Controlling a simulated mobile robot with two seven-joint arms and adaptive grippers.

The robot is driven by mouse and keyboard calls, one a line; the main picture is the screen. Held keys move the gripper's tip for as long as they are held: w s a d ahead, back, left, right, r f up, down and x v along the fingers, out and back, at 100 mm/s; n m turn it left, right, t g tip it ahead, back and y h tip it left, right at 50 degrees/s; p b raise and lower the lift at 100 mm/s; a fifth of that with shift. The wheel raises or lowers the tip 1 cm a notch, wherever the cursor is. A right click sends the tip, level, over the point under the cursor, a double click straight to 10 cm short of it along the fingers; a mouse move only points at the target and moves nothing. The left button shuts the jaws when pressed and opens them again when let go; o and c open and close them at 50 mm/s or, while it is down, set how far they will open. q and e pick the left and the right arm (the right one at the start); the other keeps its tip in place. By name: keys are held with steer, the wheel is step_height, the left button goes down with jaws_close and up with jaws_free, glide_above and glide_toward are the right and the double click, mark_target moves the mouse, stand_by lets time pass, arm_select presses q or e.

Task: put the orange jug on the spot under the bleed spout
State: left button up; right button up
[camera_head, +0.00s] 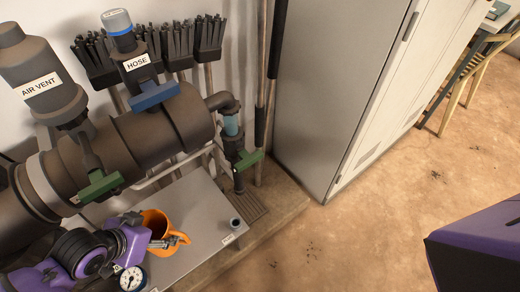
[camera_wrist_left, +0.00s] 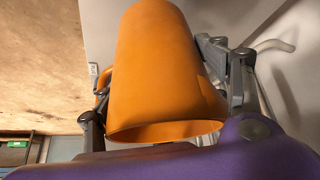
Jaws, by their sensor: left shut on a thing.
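The orange jug (camera_head: 155,222) is at the near left part of the grey bench, its open mouth up in the head view. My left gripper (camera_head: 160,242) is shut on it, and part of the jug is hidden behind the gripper. In the left wrist view the jug (camera_wrist_left: 160,70) fills the middle between the two fingers, its rim towards the camera. I cannot tell whether its base touches the bench. The spout (camera_head: 238,182) points down from the pipe's right end, below a green handle (camera_head: 249,160). A slotted grate (camera_head: 252,206) lies low near it.
The grey bench (camera_head: 200,205) carries a small dark cup-like fitting (camera_head: 235,223) near its right corner and a gauge (camera_head: 131,278) at its near side. The large pipe (camera_head: 150,130) with a green-handled valve (camera_head: 97,187) runs above. A tall grey cabinet (camera_head: 320,90) stands right of the spout.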

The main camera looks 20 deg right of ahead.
mark_target(162, 235)
arm_select(q)
steer(key=shift+w+f, duration=0.4)
steer(key=shift+f, duration=0.05)
steer(key=shift+f+b, duration=0.45)
steer(key=shift+f, duration=1)
steer(key=shift+f, duration=0.2)
steer(key=o, duration=1.2)
steer(key=shift+o, duration=0.2)
